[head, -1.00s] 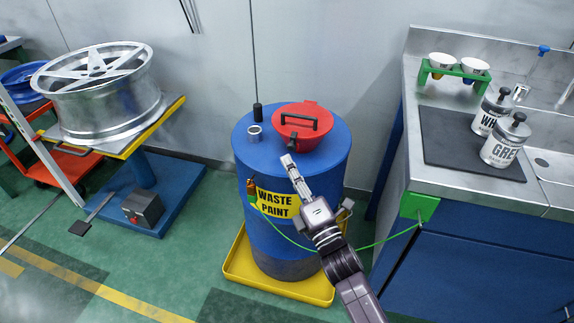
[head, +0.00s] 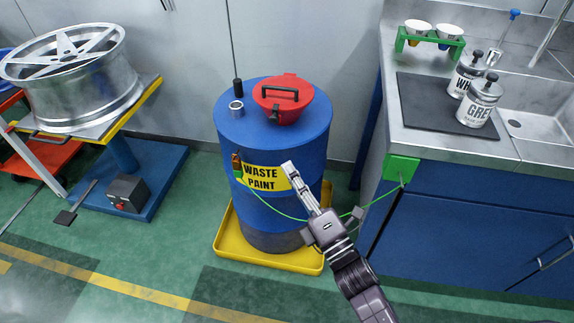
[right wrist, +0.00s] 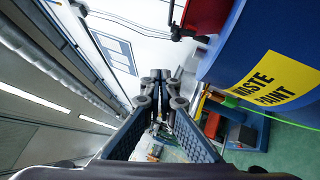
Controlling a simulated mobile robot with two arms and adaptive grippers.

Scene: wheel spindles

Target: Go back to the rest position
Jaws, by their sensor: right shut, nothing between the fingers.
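My right gripper (head: 290,172) is in front of the blue waste paint drum (head: 285,140) in the head view, overlapping the edge of its yellow label. In the right wrist view the fingers of this gripper (right wrist: 160,76) meet at their tips with nothing between them. The drum's label (right wrist: 270,85) shows at the right of that view, apart from the fingers. My left gripper is in neither view.
A red funnel lid (head: 290,97) sits on the drum, which stands in a yellow tray (head: 228,245). A wheel rim (head: 75,85) rests on a lift table at left. A sink counter (head: 393,105) with paint cans (head: 482,103) stands at right. Green floor is open in front.

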